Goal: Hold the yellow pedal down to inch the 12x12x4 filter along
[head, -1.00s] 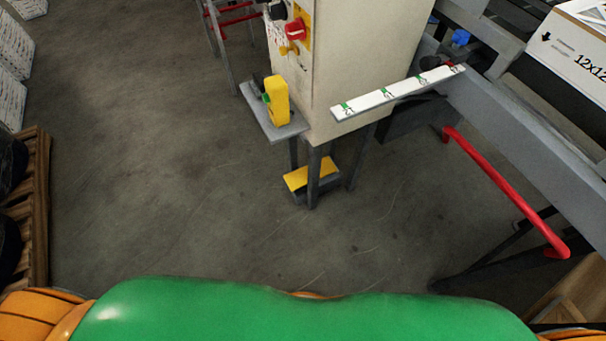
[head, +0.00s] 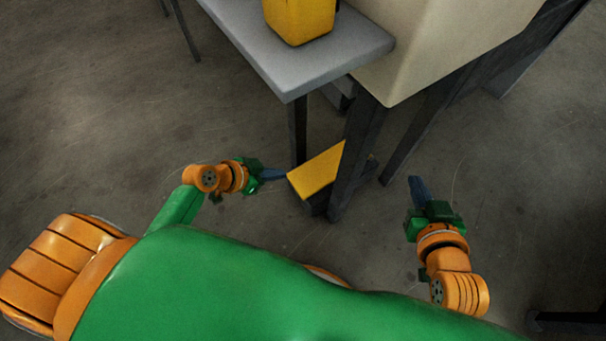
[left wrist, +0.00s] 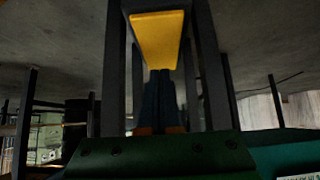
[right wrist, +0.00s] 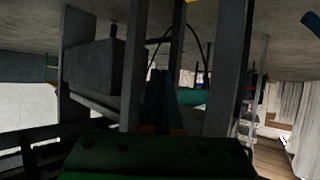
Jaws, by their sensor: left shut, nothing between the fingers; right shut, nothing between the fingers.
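The yellow pedal (head: 318,171) sits low between the dark legs of the machine stand, in the middle of the head view. It also shows at the top of the left wrist view (left wrist: 158,38), straight beyond the fingers. My left gripper (head: 279,174) is shut and empty, its tips just left of the pedal's near left edge; I cannot tell whether they touch. Its fingers show in the left wrist view (left wrist: 160,80). My right gripper (head: 417,184) is shut and empty, right of the pedal and apart from it. The 12x12x4 filter is out of view now.
A grey shelf (head: 284,62) holding a yellow housing (head: 299,20) juts out above and left of the pedal. The beige cabinet (head: 440,45) stands above it on dark legs (head: 357,155). Open concrete floor (head: 90,110) lies to the left.

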